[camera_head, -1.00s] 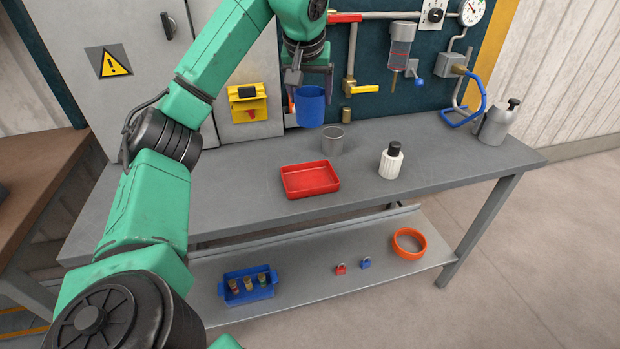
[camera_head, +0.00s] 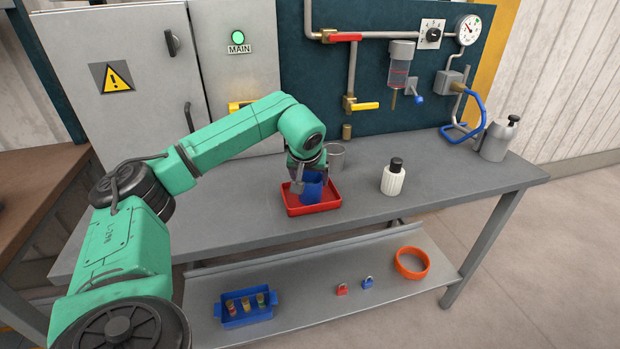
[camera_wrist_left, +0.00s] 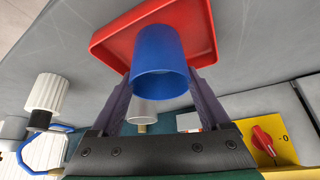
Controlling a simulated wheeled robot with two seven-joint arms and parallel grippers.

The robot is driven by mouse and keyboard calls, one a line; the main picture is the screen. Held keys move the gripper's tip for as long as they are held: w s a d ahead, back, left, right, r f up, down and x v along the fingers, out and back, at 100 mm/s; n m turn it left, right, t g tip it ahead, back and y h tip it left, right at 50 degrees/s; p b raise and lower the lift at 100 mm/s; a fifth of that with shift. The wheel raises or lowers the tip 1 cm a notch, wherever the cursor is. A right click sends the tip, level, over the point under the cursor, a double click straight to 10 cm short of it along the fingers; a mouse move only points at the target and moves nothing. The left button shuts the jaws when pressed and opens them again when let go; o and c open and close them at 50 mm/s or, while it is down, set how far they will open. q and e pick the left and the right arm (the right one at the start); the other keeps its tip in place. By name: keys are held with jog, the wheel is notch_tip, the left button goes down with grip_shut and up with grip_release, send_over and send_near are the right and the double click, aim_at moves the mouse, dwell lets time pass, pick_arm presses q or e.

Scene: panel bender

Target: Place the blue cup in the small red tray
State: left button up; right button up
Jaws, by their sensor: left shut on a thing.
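The blue cup (camera_head: 312,187) is in the small red tray (camera_head: 330,202), on the grey bench top. My left gripper (camera_head: 311,184) is shut on the cup from above. In the left wrist view the blue cup (camera_wrist_left: 158,62) sits between the two fingers, with the red tray (camera_wrist_left: 205,25) just beyond its base. The cup looks upright or nearly so; I cannot tell whether its base touches the tray floor. My gripper hides part of the cup in the head view. My right gripper is not in view.
A grey metal cup (camera_head: 335,156) stands close behind the tray. A white bottle with a black cap (camera_head: 393,178) stands to the right, and a grey canister (camera_head: 497,138) at the far right. The bench between tray and bottle is clear. Piping and valves hang on the panel behind.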

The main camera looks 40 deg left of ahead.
pick_arm(q)
jog(key=o, duration=1.3)
jog(key=shift+f, duration=0.1)
jog(key=shift+o, duration=0.2)
jog(key=shift+r, duration=0.3)
jog(key=v, duration=1.1)
jog(key=shift+s+d+r, duration=0.2)
jog(key=shift+r, duration=0.05)
